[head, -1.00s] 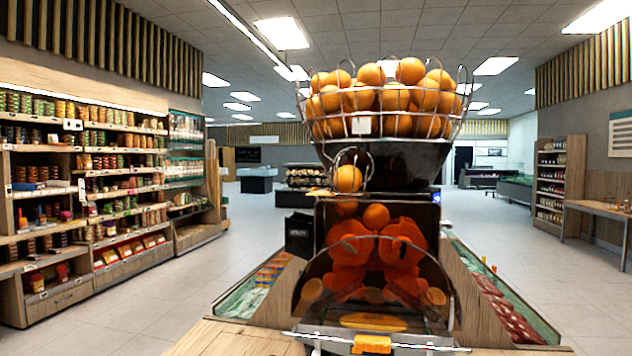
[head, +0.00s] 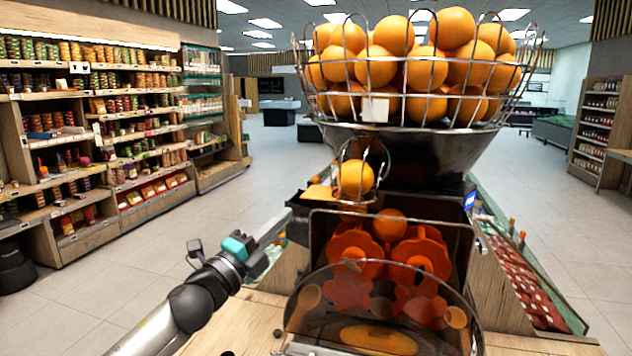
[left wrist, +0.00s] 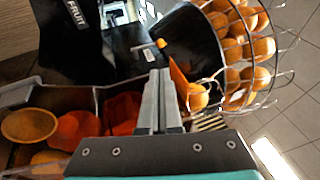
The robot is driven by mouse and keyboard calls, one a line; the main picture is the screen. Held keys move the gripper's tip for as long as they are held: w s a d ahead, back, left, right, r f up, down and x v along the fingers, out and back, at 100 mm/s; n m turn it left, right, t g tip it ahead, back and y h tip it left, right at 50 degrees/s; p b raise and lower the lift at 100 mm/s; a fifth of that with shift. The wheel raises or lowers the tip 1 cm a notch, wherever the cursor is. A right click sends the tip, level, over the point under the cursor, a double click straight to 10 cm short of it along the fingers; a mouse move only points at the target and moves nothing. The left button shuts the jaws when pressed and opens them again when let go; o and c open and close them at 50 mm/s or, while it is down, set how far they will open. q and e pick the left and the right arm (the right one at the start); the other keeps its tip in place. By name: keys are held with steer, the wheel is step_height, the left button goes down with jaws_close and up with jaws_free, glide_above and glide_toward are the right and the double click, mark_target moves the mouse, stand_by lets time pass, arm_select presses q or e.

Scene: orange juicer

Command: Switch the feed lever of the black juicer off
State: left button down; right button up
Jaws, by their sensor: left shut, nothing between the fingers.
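The black juicer (head: 455,195) stands on a wooden counter, with a wire basket of oranges on its hopper. A small flat orange piece (head: 318,193) sticks out at the left of its feed opening, beside a single orange (head: 356,178); it may be the feed lever, but I cannot tell its setting. My left gripper (head: 287,217) is shut and empty, its tips close to the juicer's upper left side. In the left wrist view the closed fingers (left wrist: 160,75) point toward the black housing, near an orange strip (left wrist: 180,86). Contact is unclear. My right gripper is out of view.
The wire basket (left wrist: 228,50) overhangs near my left fingers. A clear curved cover (head: 380,315) fronts the juicer's red-orange pressing wheels. Stocked shelves (head: 95,130) stand at the left, with open floor (head: 215,235) before them. Produce bins (head: 525,290) flank the right.

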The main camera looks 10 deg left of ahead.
arm_select(q)
steer(key=p+x, duration=0.1)
steer(key=x, duration=0.8)
steer(key=shift+w+d, duration=0.2)
steer(key=shift+w, duration=0.15)
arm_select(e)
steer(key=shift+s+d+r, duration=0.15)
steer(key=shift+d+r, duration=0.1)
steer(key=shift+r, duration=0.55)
arm_select(q)
steer(key=shift+a+r+p, duration=0.1)
steer(key=shift+r+p, duration=0.1)
steer(key=shift+p, duration=0.1)
